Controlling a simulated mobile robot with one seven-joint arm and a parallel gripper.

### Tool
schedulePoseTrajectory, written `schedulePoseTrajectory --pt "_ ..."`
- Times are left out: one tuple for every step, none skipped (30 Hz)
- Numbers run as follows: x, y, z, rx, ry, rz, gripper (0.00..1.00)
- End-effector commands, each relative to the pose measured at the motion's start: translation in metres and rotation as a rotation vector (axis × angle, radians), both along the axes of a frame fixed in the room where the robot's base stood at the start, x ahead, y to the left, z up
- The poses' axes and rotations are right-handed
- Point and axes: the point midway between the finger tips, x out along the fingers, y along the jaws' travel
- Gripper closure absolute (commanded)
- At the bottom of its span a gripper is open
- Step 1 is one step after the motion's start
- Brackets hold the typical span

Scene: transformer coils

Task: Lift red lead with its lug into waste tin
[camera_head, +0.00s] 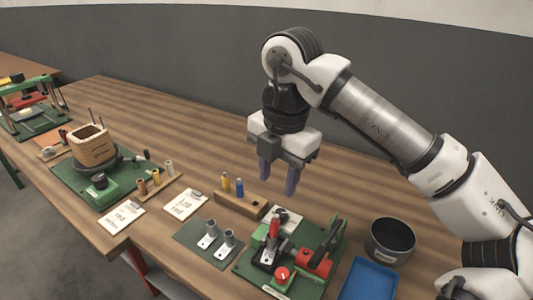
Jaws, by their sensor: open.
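A short upright red piece (275,228), which looks like the red lead, stands in the green-based press (246,268). Its lower end meets grey metal, and I cannot make out its lug clearly. The waste tin (372,245) is a round, dark, open pot to the right of the press; no contents can be made out inside. My gripper (278,183) points down with its two purple-grey fingers apart and nothing between them. It hangs above the table, above and behind the press and the wooden rack.
The wooden rack (232,206) holds a yellow lead (225,182) and a blue lead (240,187). Two silver lugs (207,237) stand on a dark mat. A blue tray (368,280) lies in front of the tin. A coil (93,148), spools and paper cards occupy the left. The back strip is clear.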

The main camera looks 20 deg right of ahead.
Motion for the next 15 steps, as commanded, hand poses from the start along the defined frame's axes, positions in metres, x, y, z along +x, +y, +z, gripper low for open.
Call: schedulePoseTrajectory --pt "-0.002 -0.004 0.000 -0.009 0.004 -0.016 0.58" --pt "-0.002 -0.006 0.000 -0.012 0.006 -0.023 0.58" --pt "-0.002 -0.007 -0.001 -0.015 0.008 -0.027 0.58" --pt "-0.002 -0.007 -0.002 -0.016 0.008 -0.029 0.58" --pt "-0.002 -0.008 -0.004 -0.016 0.008 -0.030 0.58" --pt "-0.002 -0.008 -0.007 -0.016 0.008 -0.030 0.58" --pt "-0.002 -0.007 -0.010 -0.015 0.009 -0.029 0.58" --pt "-0.002 -0.007 -0.014 -0.015 0.009 -0.028 0.58" --pt "-0.002 -0.006 -0.019 -0.014 0.010 -0.026 0.58" --pt "-0.002 -0.006 -0.024 -0.014 0.010 -0.026 0.58" --pt "-0.001 -0.006 -0.030 -0.013 0.009 -0.024 0.58" --pt "-0.001 -0.005 -0.037 -0.013 0.009 -0.025 0.58" --pt "0.000 -0.005 -0.043 -0.012 0.010 -0.026 0.58" --pt "0.000 -0.005 -0.049 -0.012 0.010 -0.025 0.58" --pt "0.000 -0.004 -0.057 -0.011 0.009 -0.024 0.58"
